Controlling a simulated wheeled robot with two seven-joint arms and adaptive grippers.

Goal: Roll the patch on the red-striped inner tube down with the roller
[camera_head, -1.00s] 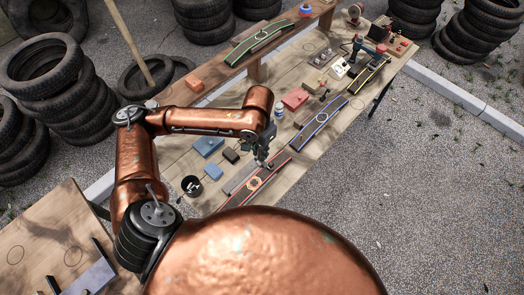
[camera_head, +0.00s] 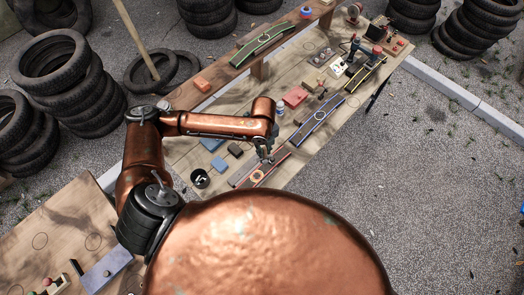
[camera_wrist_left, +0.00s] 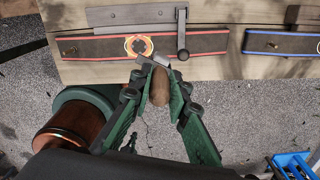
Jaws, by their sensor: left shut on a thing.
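The red-striped inner tube (camera_head: 277,161) lies flat on the workbench. Its round orange-and-white patch (camera_head: 257,176) shows near the tube's near end, and in the wrist view it also shows (camera_wrist_left: 138,45) on the black tube. My left gripper (camera_head: 267,159) is over the bench beside the patch. In the wrist view its green fingers (camera_wrist_left: 160,88) are shut on the brown handle of the roller (camera_wrist_left: 160,100). The roller's grey metal head (camera_wrist_left: 158,62) points at the tube's edge, close below the patch; whether it touches is unclear. My right gripper is not in view.
A grey lever with a dark knob (camera_wrist_left: 183,54) crosses the tube right of the patch, joined to a grey bar (camera_wrist_left: 110,17). The blue-striped tube (camera_head: 316,121) lies farther along.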

